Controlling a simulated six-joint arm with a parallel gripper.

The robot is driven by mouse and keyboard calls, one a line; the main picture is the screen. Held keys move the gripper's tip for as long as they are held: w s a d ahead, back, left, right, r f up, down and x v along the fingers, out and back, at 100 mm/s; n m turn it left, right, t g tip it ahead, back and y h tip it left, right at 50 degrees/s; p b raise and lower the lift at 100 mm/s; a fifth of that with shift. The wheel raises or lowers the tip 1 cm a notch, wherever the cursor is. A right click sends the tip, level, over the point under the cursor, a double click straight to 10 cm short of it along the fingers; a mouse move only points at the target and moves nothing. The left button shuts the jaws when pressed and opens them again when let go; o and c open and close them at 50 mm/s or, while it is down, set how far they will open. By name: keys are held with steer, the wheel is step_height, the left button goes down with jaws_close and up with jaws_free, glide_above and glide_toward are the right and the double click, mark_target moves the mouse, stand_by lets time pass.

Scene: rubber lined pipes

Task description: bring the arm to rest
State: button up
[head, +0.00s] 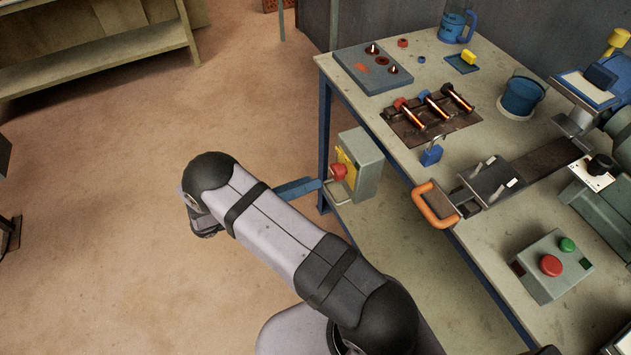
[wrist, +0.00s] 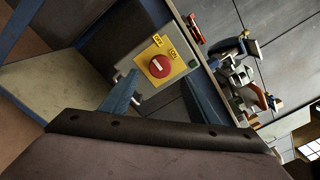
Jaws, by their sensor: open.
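My gripper (wrist: 163,85) is open, with its blue fingers apart and nothing between them. In the head view, a blue finger (head: 297,187) sticks out from behind my arm toward the switch box; the rest of the gripper is hidden there. A red rotary knob (wrist: 159,66) on a yellow plate lies ahead, between the fingers in the wrist view. I cannot tell whether a finger touches it. The knob also shows in the head view (head: 338,172), on the grey-green switch box (head: 367,160) at the bench's left side.
The workbench (head: 410,56) fills the right side, with a blue leg (head: 325,125) beside the box. An orange handle (head: 436,206) juts over its near edge. A control box (head: 549,268) and a blue bucket (head: 521,96) stand on top. Open floor (head: 110,150) lies left.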

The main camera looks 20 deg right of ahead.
steer(key=shift+a, duration=0.4)
